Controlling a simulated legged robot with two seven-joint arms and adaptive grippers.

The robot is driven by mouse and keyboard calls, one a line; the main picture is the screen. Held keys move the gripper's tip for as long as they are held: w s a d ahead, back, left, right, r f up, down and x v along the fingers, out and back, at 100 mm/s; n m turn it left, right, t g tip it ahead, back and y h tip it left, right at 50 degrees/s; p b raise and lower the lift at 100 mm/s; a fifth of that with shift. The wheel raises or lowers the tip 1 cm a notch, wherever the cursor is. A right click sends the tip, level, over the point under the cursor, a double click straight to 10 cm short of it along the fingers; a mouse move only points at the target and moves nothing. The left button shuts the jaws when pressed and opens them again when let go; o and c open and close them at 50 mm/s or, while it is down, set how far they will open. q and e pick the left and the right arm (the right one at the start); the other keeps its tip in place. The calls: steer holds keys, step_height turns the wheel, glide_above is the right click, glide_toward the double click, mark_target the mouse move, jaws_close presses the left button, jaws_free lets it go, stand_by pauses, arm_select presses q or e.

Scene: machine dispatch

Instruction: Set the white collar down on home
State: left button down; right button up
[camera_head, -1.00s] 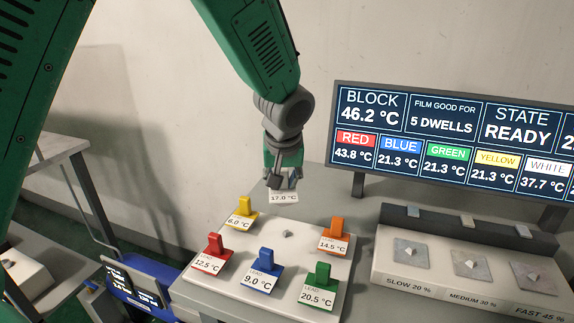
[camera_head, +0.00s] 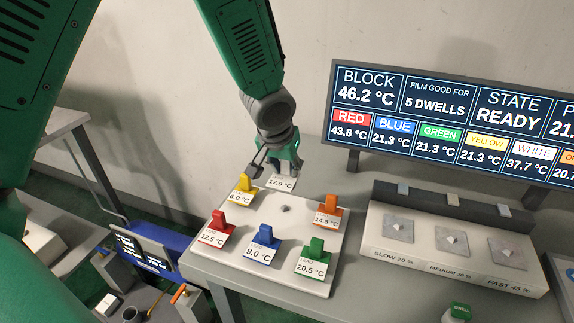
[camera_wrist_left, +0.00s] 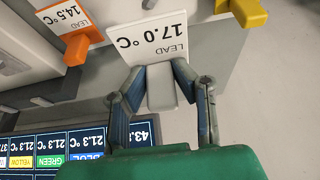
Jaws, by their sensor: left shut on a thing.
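The white collar is a pale upright tab with a flat label reading LEAD 17.0 °C (camera_head: 280,183). My left gripper (camera_head: 278,164) is shut on its tab, and its fingers hide most of the tab in the head view. In the left wrist view the tab (camera_wrist_left: 162,90) sits between the two fingertips (camera_wrist_left: 160,85), with the label (camera_wrist_left: 165,42) beyond. The collar is at the back edge of the pale tray (camera_head: 262,212), between the yellow and orange collars. I cannot tell whether it touches the tray. No marking reading "home" is legible. My right gripper is not in view.
The yellow collar (camera_head: 244,182) and orange collar (camera_head: 329,206) stand close on either side. Red (camera_head: 220,222), blue (camera_head: 264,240) and green (camera_head: 316,252) collars stand nearer the front. A display (camera_head: 455,115) and a three-pad block (camera_head: 445,258) are to the right.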

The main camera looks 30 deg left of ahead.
mark_target(282, 182)
arm_select(q)
steer(key=shift+f+b, duration=1.95)
steer(key=shift+f, duration=0.95)
steer(key=shift+p, duration=0.7)
steer(key=shift+f+b, duration=0.7)
steer(key=shift+f, duration=0.4)
steer(key=c, duration=1.2)
jaws_free()
steer(key=shift+s, duration=0.1)
steer(key=shift+r, duration=0.1)
steer(key=shift+d+r, duration=0.1)
steer(key=shift+r, duration=0.15)
steer(key=v, duration=1.1)
steer(key=shift+s+r, duration=0.1)
steer(key=shift+s, duration=0.15)
